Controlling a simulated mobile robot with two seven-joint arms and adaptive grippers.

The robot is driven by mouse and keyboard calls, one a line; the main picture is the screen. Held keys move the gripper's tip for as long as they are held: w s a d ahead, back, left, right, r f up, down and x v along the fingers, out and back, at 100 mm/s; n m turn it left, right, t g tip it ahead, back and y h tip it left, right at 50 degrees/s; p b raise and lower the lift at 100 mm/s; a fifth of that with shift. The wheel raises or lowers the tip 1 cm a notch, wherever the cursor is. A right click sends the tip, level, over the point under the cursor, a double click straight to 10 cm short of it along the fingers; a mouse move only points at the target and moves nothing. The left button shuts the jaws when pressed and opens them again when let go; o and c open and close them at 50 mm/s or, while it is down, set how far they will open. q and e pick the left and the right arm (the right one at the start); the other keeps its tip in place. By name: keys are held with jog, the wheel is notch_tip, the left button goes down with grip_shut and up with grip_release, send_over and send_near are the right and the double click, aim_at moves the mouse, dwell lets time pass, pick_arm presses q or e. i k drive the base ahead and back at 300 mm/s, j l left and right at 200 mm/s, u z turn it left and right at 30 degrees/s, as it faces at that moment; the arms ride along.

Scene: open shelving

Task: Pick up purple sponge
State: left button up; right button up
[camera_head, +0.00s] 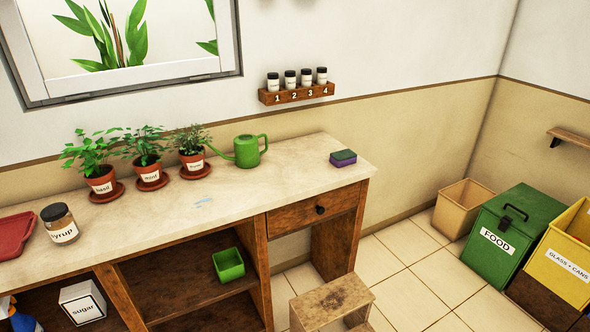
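The purple sponge (343,161) lies on the right end of the pale countertop (270,179), near its right edge. Its top is dark green and its lower side is purple. Nothing covers it. Neither of my grippers shows in the head view.
A green watering can (247,151) and potted herbs (149,173) stand along the counter's back, with a syrup jar (61,226) at left. A wooden step stool (333,301) stands on the floor before the counter. Bins, including a green one (510,230), stand at right.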

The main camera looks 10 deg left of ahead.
aim_at(344, 157)
jog(key=i+l+z, duration=0.25)
jog(key=l, duration=0.2)
jog(key=i+l+z, duration=0.25)
jog(key=l, duration=0.2)
jog(key=i+l+z, duration=0.25)
jog(key=i+l+u, duration=0.1)
jog(key=i+l, duration=0.45)
jog(key=i, duration=0.2)
jog(key=i+l+u, duration=0.1)
jog(key=i+l, duration=0.5)
jog(key=i, duration=0.2)
jog(key=i+u, duration=0.2)
jog(key=u, duration=0.2)
jog(key=i+u, duration=0.2)
jog(key=u, duration=0.2)
jog(key=i+u, duration=0.2)
jog(key=u, duration=0.2)
jog(key=i+l+u, duration=0.15)
jog(key=u, duration=0.25)
jog(key=i+l+u, duration=0.2)
jog(key=u, duration=0.2)
